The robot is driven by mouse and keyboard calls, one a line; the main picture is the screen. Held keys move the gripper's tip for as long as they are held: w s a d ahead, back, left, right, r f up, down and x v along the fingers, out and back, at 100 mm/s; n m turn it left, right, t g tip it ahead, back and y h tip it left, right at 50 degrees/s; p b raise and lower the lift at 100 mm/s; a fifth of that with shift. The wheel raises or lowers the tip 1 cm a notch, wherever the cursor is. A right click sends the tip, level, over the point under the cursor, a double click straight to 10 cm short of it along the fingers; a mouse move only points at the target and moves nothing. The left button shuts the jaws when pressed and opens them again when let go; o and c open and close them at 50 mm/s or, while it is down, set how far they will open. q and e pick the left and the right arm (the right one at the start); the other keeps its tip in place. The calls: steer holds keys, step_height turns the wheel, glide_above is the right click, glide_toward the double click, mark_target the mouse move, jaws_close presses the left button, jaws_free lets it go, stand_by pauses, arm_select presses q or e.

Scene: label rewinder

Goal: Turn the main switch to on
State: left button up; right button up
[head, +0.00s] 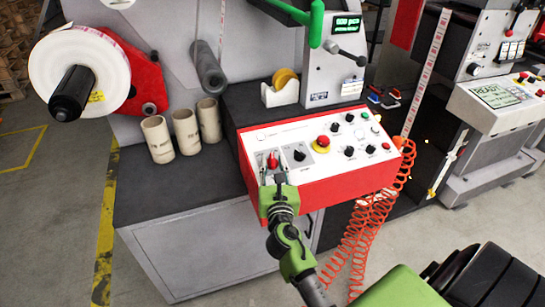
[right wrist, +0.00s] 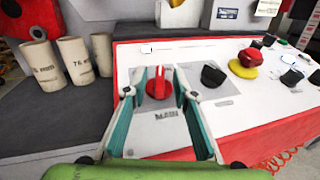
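The main switch (right wrist: 158,85) is a red rotary knob on a grey plate marked MAIN, at the left end of the control panel. Its grip bar stands roughly upright in the right wrist view. In the head view the knob (head: 272,160) shows just beyond my right gripper (head: 272,174). The right gripper also shows in the right wrist view (right wrist: 159,94), open, with one finger on each side of the knob and visible gaps between. I cannot tell whether the fingertips reach its depth. My left gripper is not in view.
The red-sided control box (head: 335,180) also carries a black knob (head: 299,154) and a red emergency button on yellow (head: 323,142) right of the switch. Cardboard cores (head: 185,130) stand to the left. A coiled orange hose (head: 370,225) hangs at the right.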

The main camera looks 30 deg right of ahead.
steer(key=shift+w+d, duration=0.3)
steer(key=shift+w, duration=0.3)
steer(key=shift+w+d, duration=0.25)
steer(key=shift+w, duration=0.25)
jaws_close()
steer(key=shift+f, duration=0.1)
steer(key=shift+f+m+g+h+b, duration=0.1)
steer(key=shift+m+g+h+b, duration=0.5)
steer(key=shift+m+h+b, duration=0.25)
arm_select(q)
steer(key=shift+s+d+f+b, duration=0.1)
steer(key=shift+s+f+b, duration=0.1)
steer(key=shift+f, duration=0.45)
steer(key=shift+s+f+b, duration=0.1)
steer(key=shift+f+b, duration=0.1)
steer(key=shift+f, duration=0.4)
arm_select(e)
steer(key=shift+m+g+h, duration=0.9)
steer(key=shift+m+h, duration=0.05)
